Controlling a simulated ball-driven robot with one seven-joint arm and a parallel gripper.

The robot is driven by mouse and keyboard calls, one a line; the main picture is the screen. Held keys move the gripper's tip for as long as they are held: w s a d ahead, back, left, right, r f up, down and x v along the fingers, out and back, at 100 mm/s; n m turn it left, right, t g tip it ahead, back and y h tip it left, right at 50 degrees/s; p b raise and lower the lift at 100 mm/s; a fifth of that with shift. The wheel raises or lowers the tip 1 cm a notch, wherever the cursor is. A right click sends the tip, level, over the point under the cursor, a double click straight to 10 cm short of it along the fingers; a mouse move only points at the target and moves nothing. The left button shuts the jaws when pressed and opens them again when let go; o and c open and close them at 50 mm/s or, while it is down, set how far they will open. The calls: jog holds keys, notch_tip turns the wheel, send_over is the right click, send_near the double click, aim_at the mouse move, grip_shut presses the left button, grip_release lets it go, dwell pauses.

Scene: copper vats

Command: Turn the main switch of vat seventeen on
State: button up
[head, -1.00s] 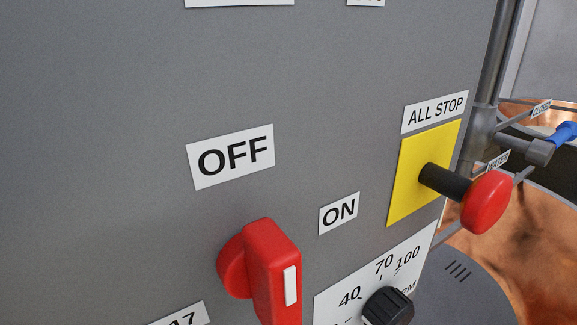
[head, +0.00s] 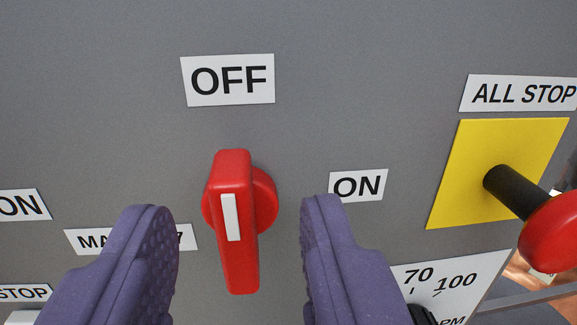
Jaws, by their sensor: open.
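The red main switch (head: 236,222) is a rotary handle on the grey panel, with a white mark on its face. Its handle stands upright, pointing toward the OFF label (head: 228,80) above it. The ON label (head: 358,186) is to its right. A label at its lower left (head: 88,241) is partly hidden by my left finger; "MA" and a "7" show. My gripper (head: 238,225) is open, its two purple fingers on either side of the handle in the picture, with gaps on both sides. I cannot tell whether the fingertips reach the handle's depth.
A red ALL STOP mushroom button (head: 552,235) sticks out from a yellow plate (head: 490,165) at the right. A dial scale (head: 455,280) with a black knob is at the lower right, close to my right finger. More labels (head: 22,205) are at the left.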

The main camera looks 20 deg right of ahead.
aim_at(224, 203)
jog(key=x, duration=0.4)
jog(key=shift+w+a+p, duration=0.15)
jog(key=shift+w+p, duration=0.2)
jog(key=shift+w, duration=0.2)
jog(key=shift+f, duration=0.1)
grip_shut()
